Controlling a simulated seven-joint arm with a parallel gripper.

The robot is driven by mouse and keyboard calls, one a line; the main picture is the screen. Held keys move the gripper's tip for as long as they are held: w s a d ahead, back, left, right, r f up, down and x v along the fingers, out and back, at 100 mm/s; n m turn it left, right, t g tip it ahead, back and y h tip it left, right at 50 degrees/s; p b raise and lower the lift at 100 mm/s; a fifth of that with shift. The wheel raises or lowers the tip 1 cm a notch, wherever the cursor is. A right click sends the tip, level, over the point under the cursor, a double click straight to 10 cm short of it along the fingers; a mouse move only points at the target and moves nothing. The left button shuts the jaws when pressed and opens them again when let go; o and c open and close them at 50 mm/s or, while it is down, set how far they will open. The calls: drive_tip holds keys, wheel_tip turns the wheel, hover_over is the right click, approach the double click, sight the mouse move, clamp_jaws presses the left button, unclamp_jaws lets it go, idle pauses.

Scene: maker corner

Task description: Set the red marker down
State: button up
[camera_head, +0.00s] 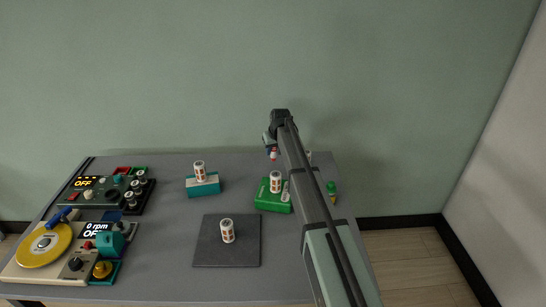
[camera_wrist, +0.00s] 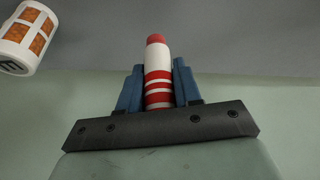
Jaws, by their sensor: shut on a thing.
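The red marker (camera_wrist: 158,62) is white with red bands and a red tip. It is between the two blue fingers of my gripper (camera_wrist: 158,80) in the wrist view, and the fingers are shut on it. In the head view my gripper (camera_head: 271,148) is at the back of the grey table (camera_head: 160,230), with a small red and white part of the marker (camera_head: 274,156) showing below it. I cannot tell whether the marker touches the table.
A green block (camera_head: 268,205) with a white and orange can (camera_head: 275,182) stands in front of my gripper. A teal block (camera_head: 205,187) bears a similar can, and another stands on a dark mat (camera_head: 210,255). Devices (camera_head: 70,250) fill the left. A green bottle (camera_head: 332,190) stands right.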

sight(273, 156)
drive_tip(key=shift+f, duration=1.65)
drive_tip(key=shift+f, duration=0.15)
drive_tip(key=o, duration=1)
drive_tip(key=v, duration=1.2)
drive_tip(key=shift+a, duration=0.1)
